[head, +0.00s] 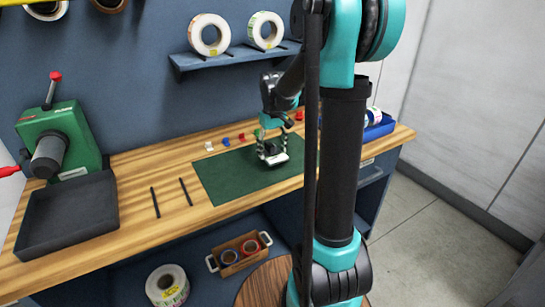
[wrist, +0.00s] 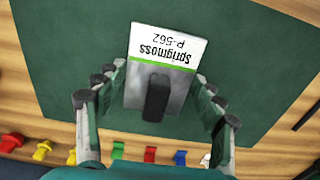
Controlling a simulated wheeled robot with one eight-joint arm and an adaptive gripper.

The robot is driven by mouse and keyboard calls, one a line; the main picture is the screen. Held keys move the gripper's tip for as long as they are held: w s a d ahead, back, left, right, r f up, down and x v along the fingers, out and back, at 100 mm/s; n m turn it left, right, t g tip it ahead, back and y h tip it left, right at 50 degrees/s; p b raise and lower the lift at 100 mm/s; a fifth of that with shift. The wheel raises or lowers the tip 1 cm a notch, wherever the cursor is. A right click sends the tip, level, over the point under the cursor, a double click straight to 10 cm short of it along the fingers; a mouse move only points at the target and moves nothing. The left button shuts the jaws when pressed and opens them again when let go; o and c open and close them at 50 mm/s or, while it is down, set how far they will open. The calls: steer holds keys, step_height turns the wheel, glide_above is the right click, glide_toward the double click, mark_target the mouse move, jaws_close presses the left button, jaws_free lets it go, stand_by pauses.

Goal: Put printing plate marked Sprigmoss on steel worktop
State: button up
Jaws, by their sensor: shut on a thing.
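The printing plate (wrist: 168,48) is a pale rectangular plate with a green stripe, a black grip block, and the text "Sprigmoss P-562", upside down in the wrist view. In the head view the plate (head: 277,160) is small and pale beneath my gripper (head: 270,147). In the wrist view my gripper (wrist: 156,92) has its fingers on either side of the plate and is shut on it. The plate is over the green mat (head: 226,178); I cannot tell whether it touches it. I see no clear steel worktop.
The wooden bench (head: 140,232) carries a green machine (head: 62,138), a black tray (head: 68,212), two thin black rods and several small coloured pieces. A blue bin (head: 378,128) stands at the right. A shelf (head: 232,57) with two label rolls hangs behind. Grey floor (head: 440,240) is clear at right.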

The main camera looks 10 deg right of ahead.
mark_target(273, 153)
steer(key=shift+f, duration=1.55)
steer(key=o, duration=1.4)
steer(key=shift+f, duration=0.1)
